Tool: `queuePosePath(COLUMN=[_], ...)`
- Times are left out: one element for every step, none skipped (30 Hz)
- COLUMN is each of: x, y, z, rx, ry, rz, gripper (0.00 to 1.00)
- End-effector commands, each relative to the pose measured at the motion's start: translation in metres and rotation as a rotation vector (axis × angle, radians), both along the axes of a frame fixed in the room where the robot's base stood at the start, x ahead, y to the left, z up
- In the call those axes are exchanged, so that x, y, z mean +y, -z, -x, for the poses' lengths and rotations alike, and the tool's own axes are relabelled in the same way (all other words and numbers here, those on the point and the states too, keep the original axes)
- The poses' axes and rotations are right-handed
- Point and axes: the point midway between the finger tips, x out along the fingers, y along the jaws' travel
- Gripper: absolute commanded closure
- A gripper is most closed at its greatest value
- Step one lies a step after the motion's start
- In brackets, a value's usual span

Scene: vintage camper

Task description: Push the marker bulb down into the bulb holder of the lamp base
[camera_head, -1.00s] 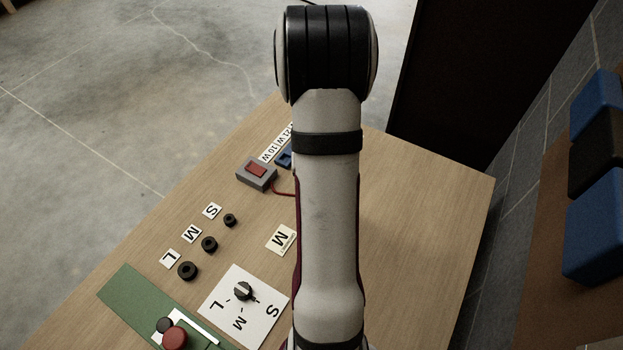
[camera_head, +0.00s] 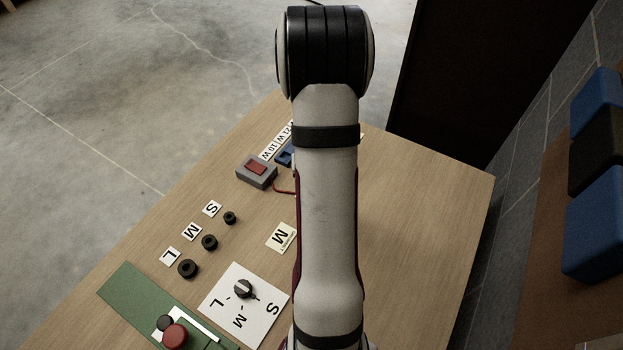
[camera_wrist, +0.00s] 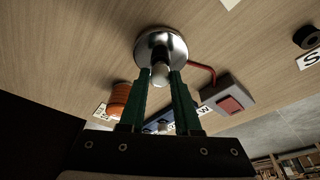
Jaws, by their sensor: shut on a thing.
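The lamp base (camera_wrist: 148,43) is a round, shiny metal disc on the wooden table in the wrist view. The marker bulb (camera_wrist: 160,75) is a small pale bulb in line with the middle of the lamp base. My gripper (camera_wrist: 160,80) has two green fingers, shut on the bulb with one on each side. The bulb's far end is at the holder in the base's centre; I cannot tell how deep it sits. In the head view my arm hides the lamp base, bulb and gripper.
A grey switch box (camera_head: 257,172) with a red rocker is wired by a red cable to the base. An orange cylinder (camera_wrist: 119,100) stands left of the fingers, and a blue holder (camera_wrist: 185,121) is behind them. Black rings (camera_head: 209,242) and a dial card (camera_head: 262,315) lie on the table.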

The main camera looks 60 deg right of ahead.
Motion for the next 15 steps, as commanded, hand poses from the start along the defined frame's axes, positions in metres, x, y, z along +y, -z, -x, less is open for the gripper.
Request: queuePosePath(x=[0.0000, 0.0000, -0.0001, -0.0001, -0.0001, -0.0001, -0.0001, -0.0001, -0.0001, -0.0001, 0.0000, -0.0001, 0.0000, 0.0000, 0.0001], y=[0.0006, 0.0010, 0.0014, 0.0017, 0.0022, 0.0026, 0.0030, 0.0033, 0.0038, 0.0042, 0.0046, 0.0051, 0.0055, 0.0059, 0.0065], z=[0.0000, 0.0000, 0.0000, 0.0000, 0.0000, -0.0001, -0.0001, 0.0000, -0.0001, -0.0001, 0.0000, 0.0000, 0.0000, 0.0000, 0.0000], rx=[0.000, 0.000, 0.000, 0.000, 0.000, -0.001, -0.001, -0.001, -0.001, -0.001, 0.000, 0.000, 0.000, 0.000, 0.000], ry=[0.000, 0.000, 0.000, 0.000, 0.000, 0.000, 0.000, 0.000, 0.000, 0.000, 0.000, 0.000, 0.000, 0.000, 0.000], rz=[0.000, 0.000, 0.000, 0.000, 0.000, 0.001, 0.001, 0.001, 0.001, 0.001, 0.000, 0.000, 0.000, 0.000, 0.000], gripper=[1.00, 1.00, 1.00, 1.00, 1.00, 1.00, 1.00, 1.00, 1.00, 1.00, 1.00, 1.00, 1.00, 1.00, 1.00])
